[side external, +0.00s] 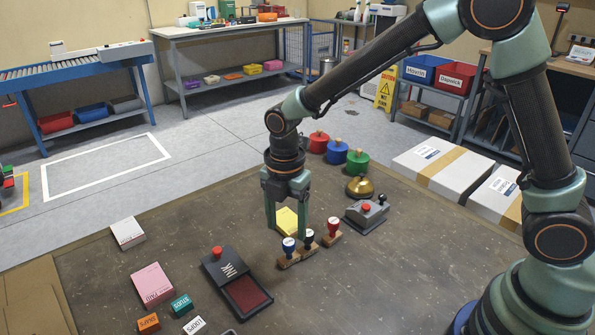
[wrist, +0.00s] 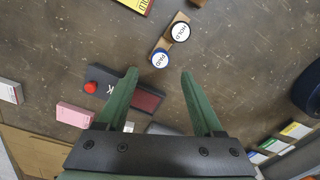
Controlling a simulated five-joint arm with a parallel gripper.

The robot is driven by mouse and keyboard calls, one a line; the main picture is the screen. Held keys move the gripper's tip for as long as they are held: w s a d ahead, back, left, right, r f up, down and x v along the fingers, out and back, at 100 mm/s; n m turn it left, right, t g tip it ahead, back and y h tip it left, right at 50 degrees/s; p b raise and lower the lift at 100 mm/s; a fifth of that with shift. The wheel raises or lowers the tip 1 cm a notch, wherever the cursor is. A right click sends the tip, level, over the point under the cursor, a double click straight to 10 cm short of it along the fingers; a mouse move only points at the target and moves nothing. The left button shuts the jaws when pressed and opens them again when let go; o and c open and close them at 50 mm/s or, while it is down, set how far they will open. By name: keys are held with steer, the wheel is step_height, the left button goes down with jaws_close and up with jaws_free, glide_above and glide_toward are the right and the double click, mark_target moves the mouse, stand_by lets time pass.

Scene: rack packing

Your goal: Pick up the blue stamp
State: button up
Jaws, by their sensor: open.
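The blue stamp (side external: 289,246) stands upright at the left end of a wooden stamp rack (side external: 298,258). In the wrist view the blue stamp (wrist: 160,59) has a round white top reading "PAID". It lies just beyond the gap between my fingertips. My gripper (side external: 287,233) is open, pointing down, with its fingers above and slightly behind the blue stamp. It is empty, and the fingers (wrist: 159,75) show apart in the wrist view. A dark stamp (side external: 310,238) reading "HOLD" stands beside the blue one, and a red stamp (side external: 333,227) stands at the right end.
A black ink pad (side external: 228,268) lies left of the rack. A yellow note block (side external: 288,220) is behind my fingers. A grey device with a red button (side external: 366,212) and a brass bell (side external: 359,187) stand to the right. The front right tabletop is clear.

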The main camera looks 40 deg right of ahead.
mark_target(289, 242)
steer(key=shift+w+d+f, duration=0.1)
steer(key=shift+d+f, duration=0.1)
steer(key=shift+f, duration=1.75)
steer(key=shift+w+d+f, duration=0.1)
steer(key=shift+d+f, duration=0.05)
steer(key=shift+f, duration=1.8)
steer(key=shift+s, duration=0.1)
jaws_close()
